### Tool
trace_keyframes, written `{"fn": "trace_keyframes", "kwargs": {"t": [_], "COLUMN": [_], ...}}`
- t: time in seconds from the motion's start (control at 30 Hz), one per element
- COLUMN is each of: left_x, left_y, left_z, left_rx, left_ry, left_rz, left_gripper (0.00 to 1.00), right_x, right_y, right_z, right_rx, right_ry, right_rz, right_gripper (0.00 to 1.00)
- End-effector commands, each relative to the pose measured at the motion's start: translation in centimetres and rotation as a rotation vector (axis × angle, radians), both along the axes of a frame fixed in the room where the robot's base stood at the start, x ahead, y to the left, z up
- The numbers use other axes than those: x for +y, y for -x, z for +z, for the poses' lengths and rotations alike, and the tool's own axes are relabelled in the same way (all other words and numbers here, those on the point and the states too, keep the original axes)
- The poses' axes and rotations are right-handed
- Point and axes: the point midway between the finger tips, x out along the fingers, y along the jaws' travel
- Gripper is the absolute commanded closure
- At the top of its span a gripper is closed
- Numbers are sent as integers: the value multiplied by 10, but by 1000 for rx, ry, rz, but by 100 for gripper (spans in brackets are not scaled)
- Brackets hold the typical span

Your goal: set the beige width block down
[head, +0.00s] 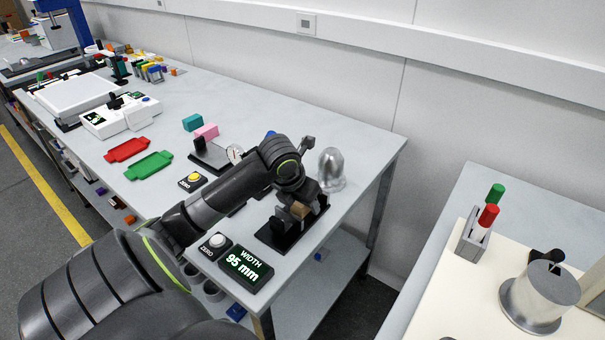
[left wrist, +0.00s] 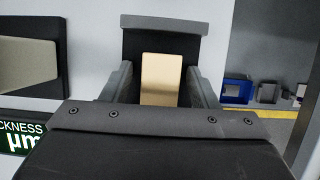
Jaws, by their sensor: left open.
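The beige width block (head: 301,209) stands on the black width gauge (head: 270,236) near the table's front right corner. In the left wrist view the block (left wrist: 162,80) is between the fingers of my left gripper (left wrist: 158,86), with a gap on each side. The gripper (head: 304,200) is open around it in the head view. The black part of the gauge (left wrist: 160,45) lies behind the block. The display (head: 245,268) reads "WIDTH 95 mm". The block's underside is hidden. My right gripper is not in view.
A zero button box (head: 214,246) stands beside the display.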

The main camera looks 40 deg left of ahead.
Motion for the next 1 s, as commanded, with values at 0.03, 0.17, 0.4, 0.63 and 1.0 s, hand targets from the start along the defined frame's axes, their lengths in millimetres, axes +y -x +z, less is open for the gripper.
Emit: {"fn": "trace_keyframes", "kwargs": {"t": [0.03, 0.17, 0.4, 0.63, 1.0], "left_x": [0, 0, 0, -2, -5], "left_y": [0, 0, 14, 31, 44], "left_z": [0, 6, 41, 82, 113], "left_rx": [0, -1, -3, -4, -2], "left_ry": [0, -1, -7, -8, -1], "left_rz": [0, -1, -2, -1, 0], "left_gripper": [46, 46, 46, 46, 46], "right_x": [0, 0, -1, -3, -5], "right_y": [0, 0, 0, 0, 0], "right_z": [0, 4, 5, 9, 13], "right_rx": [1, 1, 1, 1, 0], "right_ry": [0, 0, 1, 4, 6], "right_rz": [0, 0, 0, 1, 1], "right_gripper": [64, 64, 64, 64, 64]}}
